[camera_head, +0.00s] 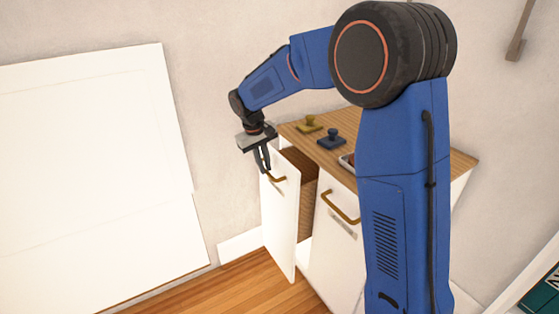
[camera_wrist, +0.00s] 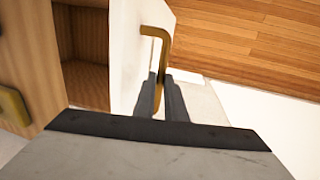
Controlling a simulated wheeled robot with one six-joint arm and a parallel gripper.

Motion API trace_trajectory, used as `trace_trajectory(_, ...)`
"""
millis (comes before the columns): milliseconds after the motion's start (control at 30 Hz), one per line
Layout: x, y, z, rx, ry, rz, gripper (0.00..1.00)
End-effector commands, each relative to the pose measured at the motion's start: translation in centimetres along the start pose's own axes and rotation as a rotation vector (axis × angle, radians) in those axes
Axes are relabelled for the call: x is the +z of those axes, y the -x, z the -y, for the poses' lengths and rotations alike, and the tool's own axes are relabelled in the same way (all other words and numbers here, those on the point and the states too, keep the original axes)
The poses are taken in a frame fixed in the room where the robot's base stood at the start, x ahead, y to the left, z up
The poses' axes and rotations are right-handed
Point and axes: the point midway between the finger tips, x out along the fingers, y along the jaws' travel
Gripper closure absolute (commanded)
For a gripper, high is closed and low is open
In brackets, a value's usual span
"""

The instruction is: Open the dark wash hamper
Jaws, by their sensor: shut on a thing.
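A white cabinet (camera_head: 338,258) with a wooden top has two white fronts with brass handles. The left front (camera_head: 283,218) stands swung out from the cabinet, with a wooden inside showing behind it, also in the wrist view (camera_wrist: 127,50). I cannot read which front is the dark wash hamper. My gripper (camera_head: 264,168) is shut on the left front's brass handle (camera_head: 279,180). In the wrist view my fingers (camera_wrist: 163,80) close around the lower part of this handle (camera_wrist: 166,40). The right front's handle (camera_head: 340,208) is free, and that front looks closed.
On the wooden top (camera_head: 345,125) stand a yellow knobbed item (camera_head: 310,123) and a dark blue one (camera_head: 331,138). My arm hides part of the top and the cabinet's right side. A large white panel (camera_head: 95,170) leans at the left. Wooden floor (camera_head: 215,291) lies clear before it.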

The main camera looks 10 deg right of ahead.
Motion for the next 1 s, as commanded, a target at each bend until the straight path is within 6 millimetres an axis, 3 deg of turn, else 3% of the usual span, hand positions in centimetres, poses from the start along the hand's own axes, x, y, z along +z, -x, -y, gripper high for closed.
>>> trace_trajectory(33,-0.1,0.5,2.0,0.0,0.008,-0.004,1.0)
trace_trajectory(200,-0.1,1.5,7.8,0.0,0.007,-0.002,1.0)
trace_trajectory(500,-0.2,3.2,16.4,-0.001,0.004,-0.002,1.0)
trace_trajectory(700,-0.2,3.8,20.0,0.0,0.002,-0.002,1.0)
trace_trajectory(1000,-0.3,4.3,22.0,0.0,-0.001,-0.003,1.0)
